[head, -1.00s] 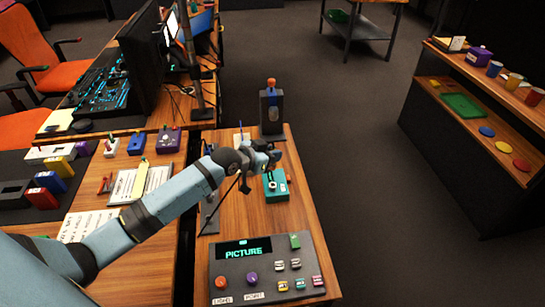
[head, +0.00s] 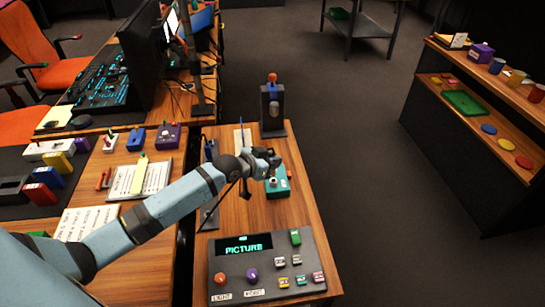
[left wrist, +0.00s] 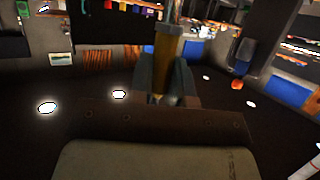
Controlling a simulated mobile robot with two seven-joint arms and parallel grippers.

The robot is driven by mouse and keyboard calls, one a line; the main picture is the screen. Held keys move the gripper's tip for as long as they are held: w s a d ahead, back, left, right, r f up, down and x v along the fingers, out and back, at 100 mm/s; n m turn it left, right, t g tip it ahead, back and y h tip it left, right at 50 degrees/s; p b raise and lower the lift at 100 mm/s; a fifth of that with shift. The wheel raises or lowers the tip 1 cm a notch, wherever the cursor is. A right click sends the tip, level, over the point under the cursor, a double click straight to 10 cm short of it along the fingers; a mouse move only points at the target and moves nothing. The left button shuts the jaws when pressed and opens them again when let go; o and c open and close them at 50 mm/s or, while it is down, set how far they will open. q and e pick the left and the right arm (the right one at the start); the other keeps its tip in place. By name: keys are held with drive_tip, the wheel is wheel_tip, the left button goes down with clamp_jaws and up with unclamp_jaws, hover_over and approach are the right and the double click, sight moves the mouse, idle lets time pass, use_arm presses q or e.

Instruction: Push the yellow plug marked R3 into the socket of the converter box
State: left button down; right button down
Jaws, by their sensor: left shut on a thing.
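The converter box appears to be the teal box (head: 279,188) on the small wooden table in the head view. It has a small pale round fitting on its top. My left gripper (head: 272,160) is just above and behind this box in the picture, partly covering its far side. In the left wrist view, the left gripper (left wrist: 164,85) is shut on a dull yellow upright piece (left wrist: 163,62), which looks like the yellow plug. I cannot read its R3 mark. In the head view the plug is hidden by the gripper. My right gripper is not in view.
A dark panel (head: 229,263) with a lit PICTURE display, knobs and small coloured blocks lies at the table's near end. A dark stand (head: 272,122) with an orange top is at the far end. Bare wood lies between box and panel. A shelf (head: 470,135) stands far right.

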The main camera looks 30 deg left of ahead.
use_arm(q)
drive_tip(key=shift+f, duration=0.65)
drive_tip(key=shift+p, duration=0.55)
idle(1.5)
drive_tip(key=shift+f+b, duration=0.85)
drive_tip(key=shift+f, duration=0.75)
drive_tip(key=c, duration=1)
unclamp_jaws()
drive_tip(key=v, duration=1.4)
drive_tip(key=shift+p, duration=0.35)
drive_tip(key=shift+w, duration=0.1)
